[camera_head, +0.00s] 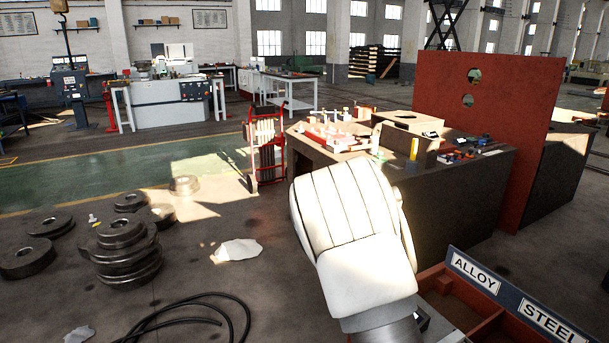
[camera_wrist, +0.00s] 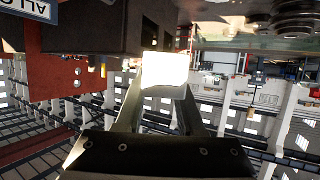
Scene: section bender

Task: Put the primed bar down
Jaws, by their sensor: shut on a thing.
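In the wrist view, which is upside down, my gripper (camera_wrist: 164,92) is shut on a pale, brightly lit block, taken to be the primed bar (camera_wrist: 166,69). The bar's near face is washed out by light, and its full length cannot be told. It shows in the air, with no support visible under it. In the head view my white padded arm covers the middle, and the gripper and bar are hidden behind it.
A red sectioned bin (camera_head: 470,312) with signs reading ALLOY and STEEL (camera_head: 520,303) stands at lower right. A cluttered dark workbench (camera_head: 455,195) stands behind my arm, before a red panel (camera_head: 485,100). Stacked steel rollers (camera_head: 125,255) and black cable (camera_head: 215,300) lie left. Open floor lies between.

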